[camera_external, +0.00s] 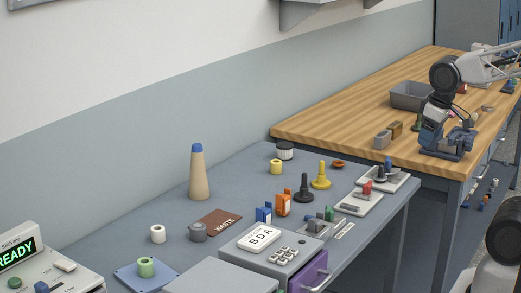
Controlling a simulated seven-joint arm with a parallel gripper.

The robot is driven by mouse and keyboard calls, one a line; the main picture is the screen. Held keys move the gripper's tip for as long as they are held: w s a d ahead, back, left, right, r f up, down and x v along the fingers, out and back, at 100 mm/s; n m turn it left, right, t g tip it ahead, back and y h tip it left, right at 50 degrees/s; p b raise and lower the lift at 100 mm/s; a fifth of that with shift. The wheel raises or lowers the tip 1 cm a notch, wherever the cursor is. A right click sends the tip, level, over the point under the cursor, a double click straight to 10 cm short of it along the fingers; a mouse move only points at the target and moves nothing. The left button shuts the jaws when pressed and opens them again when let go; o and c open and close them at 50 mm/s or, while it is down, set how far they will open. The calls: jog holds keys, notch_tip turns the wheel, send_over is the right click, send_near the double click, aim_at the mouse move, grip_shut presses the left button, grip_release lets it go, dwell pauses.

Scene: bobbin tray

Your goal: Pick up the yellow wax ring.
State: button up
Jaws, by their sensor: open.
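The yellow ring (276,167), a short cylinder with a hole in its top, stands on the grey table toward the back. It is just in front of a white, dark-topped jar (285,151). My gripper (443,153) is at the right, near the front corner of the wooden bench, far to the right of the ring. It is open. I see nothing held in it, though its fingers are small in this view.
A beige cone (198,175) stands left of the ring. Black (303,189) and yellow (320,178) knobbed pieces and orange (283,204) and blue (263,214) clips stand in front and right. A grey bin (408,97) is on the wooden bench.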

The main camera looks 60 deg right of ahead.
jog(key=w+d+r+n, duration=0.2)
jog(key=w+n, duration=0.1)
jog(key=w, duration=1.2)
jog(key=n+g, duration=0.3)
jog(key=n, duration=0.7)
send_over(276, 164)
jog(key=w+d, duration=0.1)
jog(key=d, duration=0.1)
notch_tip(276, 164, down, 20)
jog(key=shift+w+a+f, duration=0.1)
jog(key=shift+w, duration=0.05)
jog(key=shift+f, duration=1.3)
